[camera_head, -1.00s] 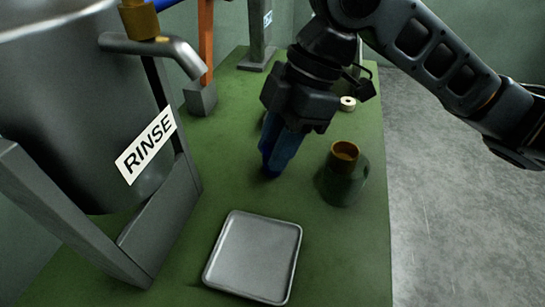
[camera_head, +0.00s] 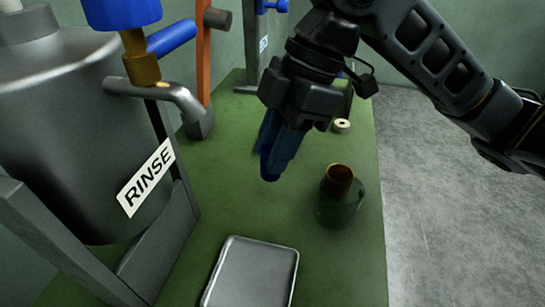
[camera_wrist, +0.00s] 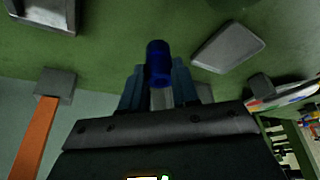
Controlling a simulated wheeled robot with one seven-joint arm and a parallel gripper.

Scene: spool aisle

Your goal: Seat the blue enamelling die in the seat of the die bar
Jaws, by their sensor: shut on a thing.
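My gripper (camera_head: 283,145) is shut on the blue enamelling die, pointing down over the green bench. In the wrist view the die (camera_wrist: 158,62) is a dark blue cylinder sticking out between the two blue-grey fingers. In the head view its lower end (camera_head: 270,173) shows at the fingertips and seems to be above the bench. The fingers and gripper body hide the rest of it. I cannot make out the die bar or its seat for certain in either view.
A dark green bottle (camera_head: 341,200) with a brown neck stands right of my gripper. A grey tray (camera_head: 234,243) lies in front. The RINSE tank (camera_head: 75,150) and its stand are at left, with an orange post (camera_head: 204,55) behind. A pale ring (camera_head: 342,125) lies farther back.

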